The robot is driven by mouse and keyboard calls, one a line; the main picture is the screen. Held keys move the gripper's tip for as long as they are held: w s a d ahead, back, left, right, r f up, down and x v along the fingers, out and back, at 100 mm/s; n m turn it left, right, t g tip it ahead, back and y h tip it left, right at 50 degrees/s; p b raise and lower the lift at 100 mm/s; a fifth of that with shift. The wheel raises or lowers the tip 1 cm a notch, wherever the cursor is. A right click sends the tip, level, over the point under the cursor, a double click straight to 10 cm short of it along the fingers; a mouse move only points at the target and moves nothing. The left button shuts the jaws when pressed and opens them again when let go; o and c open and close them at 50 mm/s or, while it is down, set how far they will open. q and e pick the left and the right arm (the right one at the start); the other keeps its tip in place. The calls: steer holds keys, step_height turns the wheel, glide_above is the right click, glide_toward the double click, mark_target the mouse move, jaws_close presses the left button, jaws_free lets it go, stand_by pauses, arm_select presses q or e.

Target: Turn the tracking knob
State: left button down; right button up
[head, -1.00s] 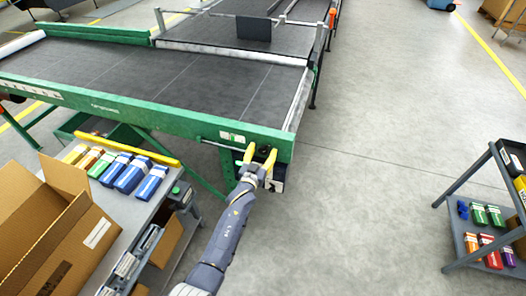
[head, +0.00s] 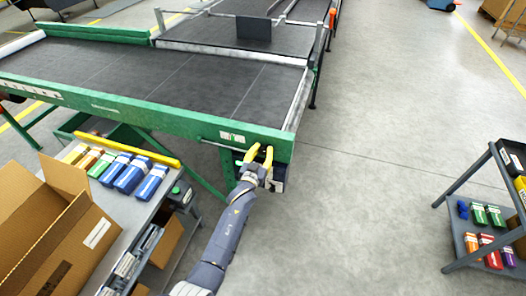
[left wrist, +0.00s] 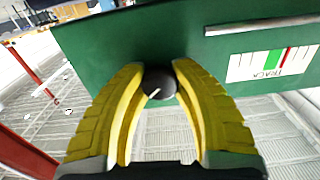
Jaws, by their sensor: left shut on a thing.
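The tracking knob (left wrist: 159,84) is a dark round knob with a light pointer line, on the green frame near a label reading TRACK (left wrist: 270,63). In the left wrist view it sits between the tips of my left gripper's yellow fingers (left wrist: 159,82), which are shut on it from both sides. In the head view my left gripper (head: 260,154) is at the right end of the conveyor's green side rail (head: 150,115), and the knob is mostly hidden there by the fingers. My right gripper is not in view.
A workbench with several coloured boxes (head: 132,175) and an open cardboard carton (head: 62,215) stands at the lower left. A shelf cart (head: 480,235) stands at the right. The floor (head: 370,170) between is clear.

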arm_select(q)
steer(key=shift+m, duration=1.7)
steer(key=c, duration=0.9)
jaws_free()
steer(key=v, duration=1.2)
